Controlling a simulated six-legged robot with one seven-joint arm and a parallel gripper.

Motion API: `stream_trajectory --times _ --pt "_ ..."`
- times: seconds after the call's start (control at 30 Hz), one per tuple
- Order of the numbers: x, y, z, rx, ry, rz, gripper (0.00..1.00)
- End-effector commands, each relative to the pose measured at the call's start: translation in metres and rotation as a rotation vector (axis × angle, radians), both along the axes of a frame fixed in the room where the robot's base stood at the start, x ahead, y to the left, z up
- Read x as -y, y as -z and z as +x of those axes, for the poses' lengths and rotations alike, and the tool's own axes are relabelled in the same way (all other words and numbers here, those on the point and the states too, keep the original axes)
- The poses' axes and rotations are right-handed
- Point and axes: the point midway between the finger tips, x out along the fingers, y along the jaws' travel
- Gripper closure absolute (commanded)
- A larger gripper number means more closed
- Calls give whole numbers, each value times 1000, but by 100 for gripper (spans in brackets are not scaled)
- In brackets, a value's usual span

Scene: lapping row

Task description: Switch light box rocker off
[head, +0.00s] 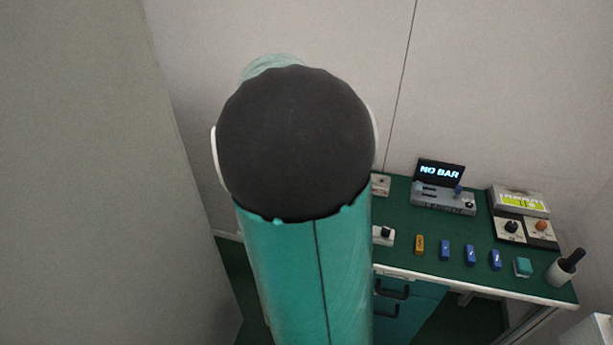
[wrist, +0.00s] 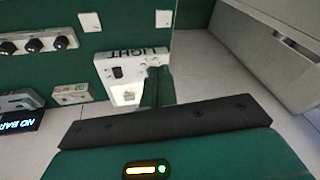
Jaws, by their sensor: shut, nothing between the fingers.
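The light box (wrist: 103,66) is a white panel in the wrist view, with the word LIGHT upside down along its top edge. A small dark switch (wrist: 117,72), which looks like the rocker, sits on its left part. A bright pale square (wrist: 127,96) shows lower on the box. I cannot tell the rocker's position. My gripper (wrist: 157,72) is shut and empty, its green fingers in front of the right part of the box, to the right of the rocker. I cannot tell whether they touch the box. My arm hides the gripper in the head view.
In the head view, the green bench (head: 405,215) stands at right, with a NO BAR display (head: 440,171), blue blocks (head: 470,255), a yellow block (head: 419,244) and a cup (head: 558,273). A row of black knobs (wrist: 37,44) shows left of the light box in the wrist view.

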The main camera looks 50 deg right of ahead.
Motion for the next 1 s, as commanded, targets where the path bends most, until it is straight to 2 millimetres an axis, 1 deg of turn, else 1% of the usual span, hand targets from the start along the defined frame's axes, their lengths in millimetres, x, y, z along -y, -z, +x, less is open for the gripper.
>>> stream_trajectory --times 0.03,0.07,0.1,0.2,0.3,0.33,0.4,0.47,0.8,0.87,1.0 --pt "27 12 -1 -25 56 -19 100" --pt "42 17 -2 -35 87 -29 100" --pt "62 24 -4 -50 127 -48 100" --pt "104 36 -10 -78 208 -93 100" --pt "131 42 -15 -97 260 -129 100" --pt "137 44 -16 -102 270 -137 100" --pt "146 45 -19 -108 286 -149 100" --pt "149 45 -19 -109 293 -155 100" --pt "150 47 -19 -109 294 -155 100" --pt "150 50 -19 -110 293 -154 100" --pt "155 66 -18 -112 294 -153 100"
